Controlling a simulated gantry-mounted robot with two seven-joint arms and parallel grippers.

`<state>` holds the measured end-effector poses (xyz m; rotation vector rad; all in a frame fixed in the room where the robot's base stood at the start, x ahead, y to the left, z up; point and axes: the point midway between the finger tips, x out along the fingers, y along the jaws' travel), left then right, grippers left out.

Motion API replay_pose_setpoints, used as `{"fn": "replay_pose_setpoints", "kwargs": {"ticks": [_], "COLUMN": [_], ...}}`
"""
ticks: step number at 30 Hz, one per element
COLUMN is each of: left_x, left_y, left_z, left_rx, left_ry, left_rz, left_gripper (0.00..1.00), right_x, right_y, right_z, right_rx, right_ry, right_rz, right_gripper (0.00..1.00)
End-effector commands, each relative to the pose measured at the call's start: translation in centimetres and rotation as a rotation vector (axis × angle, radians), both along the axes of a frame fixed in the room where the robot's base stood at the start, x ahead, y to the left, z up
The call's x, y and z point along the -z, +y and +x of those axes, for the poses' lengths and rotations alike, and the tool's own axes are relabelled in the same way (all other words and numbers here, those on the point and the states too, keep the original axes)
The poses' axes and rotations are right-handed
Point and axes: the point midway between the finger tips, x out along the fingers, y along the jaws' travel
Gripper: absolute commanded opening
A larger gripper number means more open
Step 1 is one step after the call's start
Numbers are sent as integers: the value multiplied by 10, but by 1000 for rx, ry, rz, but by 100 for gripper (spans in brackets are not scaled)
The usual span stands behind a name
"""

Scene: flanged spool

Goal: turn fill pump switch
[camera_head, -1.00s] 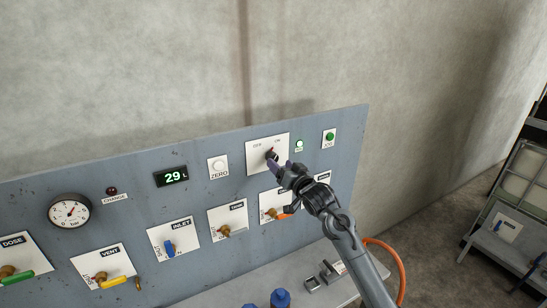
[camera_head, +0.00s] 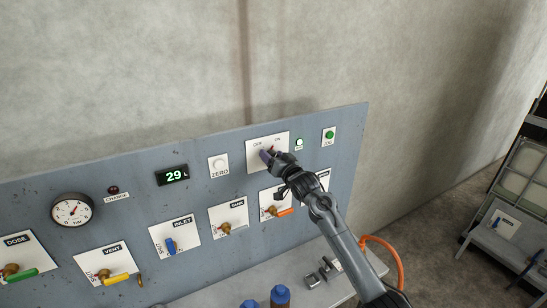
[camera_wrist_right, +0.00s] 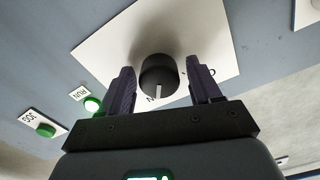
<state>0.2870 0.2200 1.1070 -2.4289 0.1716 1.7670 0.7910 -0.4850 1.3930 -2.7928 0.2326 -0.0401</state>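The switch is a black round knob (camera_wrist_right: 158,72) with a white pointer line, on a white plate (camera_head: 255,163) marked OFF and ON. In the right wrist view the pointer points down, close to a printed N; the rest of that word is hidden. My right gripper (camera_wrist_right: 163,88) is open, its two purple-grey fingers on either side of the knob with a visible gap on each side. In the head view my right gripper (camera_head: 269,157) covers most of the knob. A RUN lamp (camera_wrist_right: 92,105) glows green. My left gripper is not in view.
A green JOG button (camera_head: 329,135) sits right of the plate. A ZERO button (camera_head: 218,164) and a display (camera_head: 171,175) reading 29 L are left. Several valve handles line the panel below. Blue-capped bottles (camera_head: 281,296) stand on the ledge.

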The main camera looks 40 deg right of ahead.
Motion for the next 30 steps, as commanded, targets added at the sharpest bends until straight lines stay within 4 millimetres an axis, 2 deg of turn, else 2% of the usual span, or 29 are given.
{"fn": "replay_pose_setpoints", "kwargs": {"ticks": [1,9,10,23,30], "left_x": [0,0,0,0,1], "left_y": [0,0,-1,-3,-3], "left_z": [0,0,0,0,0], "left_rx": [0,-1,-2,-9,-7], "left_ry": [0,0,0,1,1], "left_rz": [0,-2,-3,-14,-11], "left_gripper": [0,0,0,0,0], "right_x": [0,0,0,-2,-3], "right_y": [0,0,0,0,0], "right_z": [0,0,0,0,0], "right_rx": [0,0,0,0,0], "right_ry": [0,0,-1,1,19], "right_rz": [0,0,0,-29,-151], "right_gripper": [54,13,12,11,11]}}
